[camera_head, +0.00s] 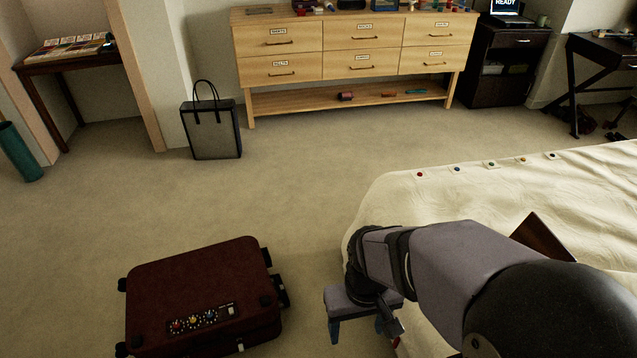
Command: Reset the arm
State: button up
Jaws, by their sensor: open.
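My arm reaches in from the lower right, over the edge of the bed. My gripper (357,328) hangs at its end, pointing down, beside the bed's near left corner. Its two fingers are spread apart and nothing shows between them. The fingertips are close to the bottom edge of the picture. A closed dark red suitcase (190,283) lies on the carpet to the left of my gripper, with a clear gap between them.
The bed (450,205) with a cream cover and several small coloured buttons fills the right side. A wooden dresser (358,60) stands at the back, with a grey tote bag (212,132) to its left. The carpet (270,195) between is clear.

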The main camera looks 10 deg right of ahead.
notch_tip(320, 180, up, 14)
jog(key=f+p, duration=0.1)
jog(key=p, duration=1.2)
notch_tip(320, 180, down, 26)
jog(key=b, duration=2.7)
jog(key=shift+f, duration=0.2)
notch_tip(320, 180, down, 25)
jog(key=b, duration=2.5)
